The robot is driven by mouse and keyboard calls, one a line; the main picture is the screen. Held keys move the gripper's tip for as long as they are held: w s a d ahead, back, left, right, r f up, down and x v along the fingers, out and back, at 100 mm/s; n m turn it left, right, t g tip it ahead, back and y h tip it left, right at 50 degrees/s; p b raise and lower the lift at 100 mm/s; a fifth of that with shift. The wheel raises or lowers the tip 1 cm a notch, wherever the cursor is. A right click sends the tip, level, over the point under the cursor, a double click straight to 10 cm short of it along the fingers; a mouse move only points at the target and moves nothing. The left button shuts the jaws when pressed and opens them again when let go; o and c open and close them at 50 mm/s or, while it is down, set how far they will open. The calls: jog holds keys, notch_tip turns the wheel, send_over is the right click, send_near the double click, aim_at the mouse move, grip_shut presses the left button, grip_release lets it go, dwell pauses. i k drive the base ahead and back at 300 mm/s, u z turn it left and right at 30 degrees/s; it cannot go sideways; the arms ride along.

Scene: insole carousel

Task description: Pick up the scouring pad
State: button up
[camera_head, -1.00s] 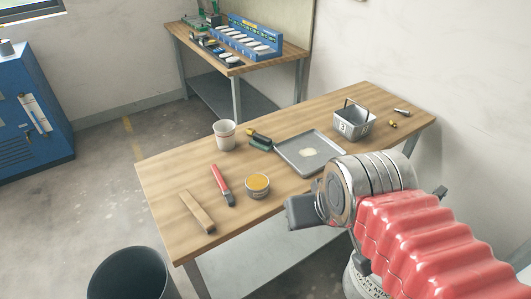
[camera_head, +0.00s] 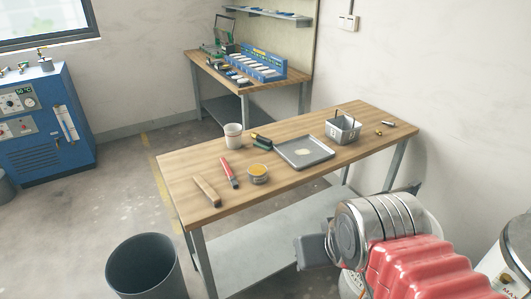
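A small dark green block, which looks like the scouring pad (camera_head: 262,147), lies on the wooden workbench (camera_head: 290,127) between a white cup and a grey tray. A black and yellow item (camera_head: 257,138) lies right behind it, close to or touching it. My gripper (camera_head: 308,252) is at the lower right, in front of the bench and well apart from the pad. Only a grey finger part of it shows beside the silver wrist, so its opening cannot be told.
A dark bin (camera_head: 147,266) stands on the floor at front left.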

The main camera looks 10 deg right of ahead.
aim_at(262, 142)
jog(key=k, duration=0.45)
jog(key=z, duration=0.45)
jog(key=i, duration=1.25)
jog(key=u, duration=1.75)
